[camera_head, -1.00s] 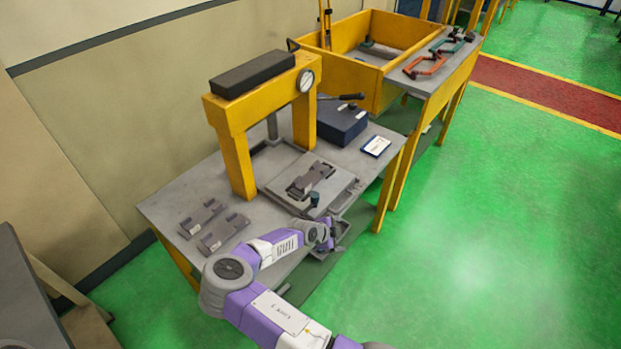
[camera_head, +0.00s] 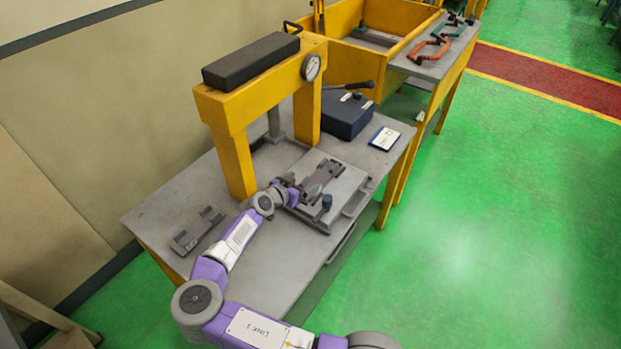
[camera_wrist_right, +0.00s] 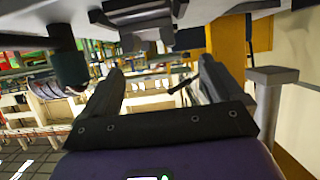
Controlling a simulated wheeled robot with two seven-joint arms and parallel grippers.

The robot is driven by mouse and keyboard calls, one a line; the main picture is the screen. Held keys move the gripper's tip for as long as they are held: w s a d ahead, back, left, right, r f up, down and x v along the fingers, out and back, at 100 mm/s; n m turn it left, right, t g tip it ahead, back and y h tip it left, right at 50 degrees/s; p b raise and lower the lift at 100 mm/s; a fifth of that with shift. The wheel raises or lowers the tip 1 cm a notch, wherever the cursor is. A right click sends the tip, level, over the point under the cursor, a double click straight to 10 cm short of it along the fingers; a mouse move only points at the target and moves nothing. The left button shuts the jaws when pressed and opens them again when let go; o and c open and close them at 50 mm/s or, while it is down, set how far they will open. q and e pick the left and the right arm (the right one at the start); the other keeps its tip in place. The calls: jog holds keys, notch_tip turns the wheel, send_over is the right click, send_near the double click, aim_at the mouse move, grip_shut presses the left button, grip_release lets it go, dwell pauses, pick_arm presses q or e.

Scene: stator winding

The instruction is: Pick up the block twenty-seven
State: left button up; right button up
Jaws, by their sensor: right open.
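No marking "twenty-seven" is legible, so I cannot tell which block it is. A grey, notched block (camera_head: 197,230) lies on the left part of the table. My right gripper (camera_head: 291,194) is at the plate's left edge, close to the block there; contact cannot be told. In the wrist view its two fingers (camera_wrist_right: 160,85) stand apart with nothing clearly between them. My left gripper is not in view.
The yellow press frame (camera_head: 237,165) stands behind the gripper. A dark knob (camera_head: 326,202) rises from the plate's front. A blue box (camera_head: 345,115) and a white card (camera_head: 384,138) are further right. A yellow bin (camera_head: 357,75) and orange clamp (camera_head: 430,48) stand beyond.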

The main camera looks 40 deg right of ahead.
aim_at(317, 180)
jog(key=shift+s+f+b, duration=0.15)
jog(key=shift+f+b, duration=0.15)
jog(key=shift+f, duration=0.2)
jog(key=shift+s, duration=0.4)
jog(key=shift+f+b, duration=0.2)
jog(key=shift+b, duration=0.35)
jog(key=shift+w+d+f, duration=0.15)
jog(key=shift+w+f, duration=0.05)
jog(key=shift+f, duration=0.05)
jog(key=b+x, duration=0.2)
jog(key=x, duration=0.4)
jog(key=shift+d+f, duration=0.1)
jog(key=shift+f, duration=0.1)
jog(key=shift+w+d+f, duration=0.1)
jog(key=shift+d+f, duration=0.05)
jog(key=shift+d, duration=0.35)
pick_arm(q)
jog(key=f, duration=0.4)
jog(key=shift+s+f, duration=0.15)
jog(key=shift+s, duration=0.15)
pick_arm(e)
jog(key=c, duration=1.5)
